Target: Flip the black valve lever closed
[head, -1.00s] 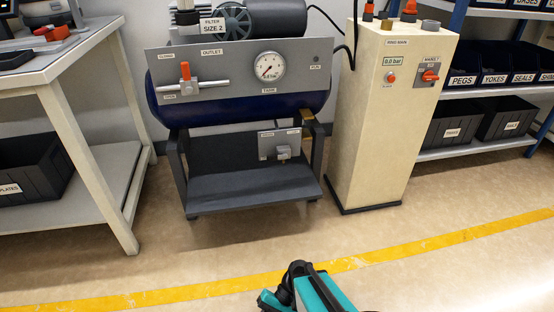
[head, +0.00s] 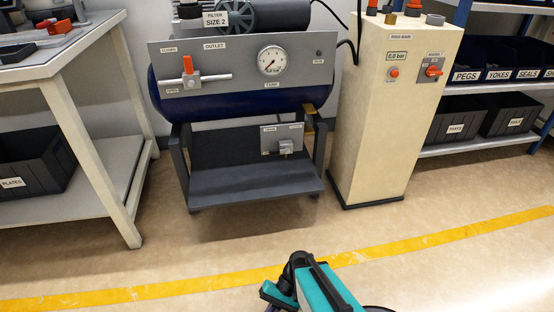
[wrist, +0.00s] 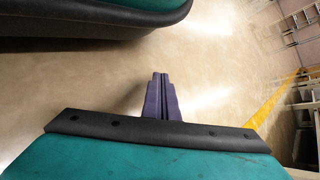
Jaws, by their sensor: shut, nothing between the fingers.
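A compressor stand (head: 255,185) with a dark blue tank (head: 235,106) stands against the wall. Low on its right side, a small plate (head: 269,139) carries a grey valve (head: 286,147) with a short, dark grey handle. Its lever is too small to tell its colour or position surely, and the labels above it are unreadable. My gripper (wrist: 161,78) has purple fingers pressed together, empty, over bare floor in the wrist view. It is well apart from the stand.
A cream cabinet (head: 385,120) stands right of the stand, with an orange knob (head: 433,71). A workbench (head: 70,62) is at the left, shelving with bins (head: 500,122) at the right. The floor (head: 230,240) before the stand is clear, crossed by a yellow line (head: 430,242).

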